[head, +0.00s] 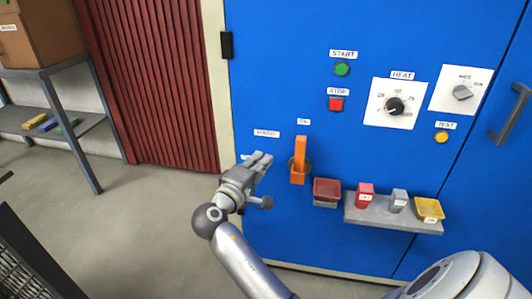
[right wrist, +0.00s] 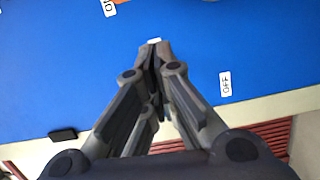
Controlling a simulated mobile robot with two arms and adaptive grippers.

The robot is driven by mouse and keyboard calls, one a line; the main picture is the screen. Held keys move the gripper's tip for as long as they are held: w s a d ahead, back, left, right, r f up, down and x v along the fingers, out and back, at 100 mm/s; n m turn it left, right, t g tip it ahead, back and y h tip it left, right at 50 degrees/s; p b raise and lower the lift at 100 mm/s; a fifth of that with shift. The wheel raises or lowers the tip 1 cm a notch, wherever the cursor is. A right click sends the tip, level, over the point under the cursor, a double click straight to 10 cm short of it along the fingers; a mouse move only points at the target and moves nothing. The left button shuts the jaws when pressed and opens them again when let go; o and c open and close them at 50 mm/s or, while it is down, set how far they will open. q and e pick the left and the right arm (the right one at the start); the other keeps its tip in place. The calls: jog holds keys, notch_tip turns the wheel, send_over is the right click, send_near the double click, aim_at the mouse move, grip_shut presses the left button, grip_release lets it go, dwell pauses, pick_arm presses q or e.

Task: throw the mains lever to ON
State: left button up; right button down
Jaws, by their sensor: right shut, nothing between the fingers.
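The orange mains lever (head: 299,156) is on the blue cabinet front. It stands upright over a dark round mount, its top just below the ON label (head: 304,122). My right gripper (head: 264,160) is shut and empty, to the left of the lever with a gap between them. In the right wrist view its closed fingertips (right wrist: 154,46) are in front of the blue panel. The OFF label (right wrist: 226,83) shows to their right there, and the ON label (right wrist: 108,7) at the top left. Only a sliver of orange shows at the top edge. My left gripper is not in view.
Right of the lever are a red tray (head: 327,187) and a grey ledge (head: 390,215) bearing a red block, a grey block and a yellow tray (head: 429,208). Above are a green START button (head: 342,69), red STOP button (head: 336,104) and HEAT dial (head: 394,106).

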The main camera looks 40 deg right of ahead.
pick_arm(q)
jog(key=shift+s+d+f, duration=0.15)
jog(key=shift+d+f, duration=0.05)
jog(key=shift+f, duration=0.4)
pick_arm(e)
jog(key=v, duration=0.4)
jog(key=shift+a, duration=0.3)
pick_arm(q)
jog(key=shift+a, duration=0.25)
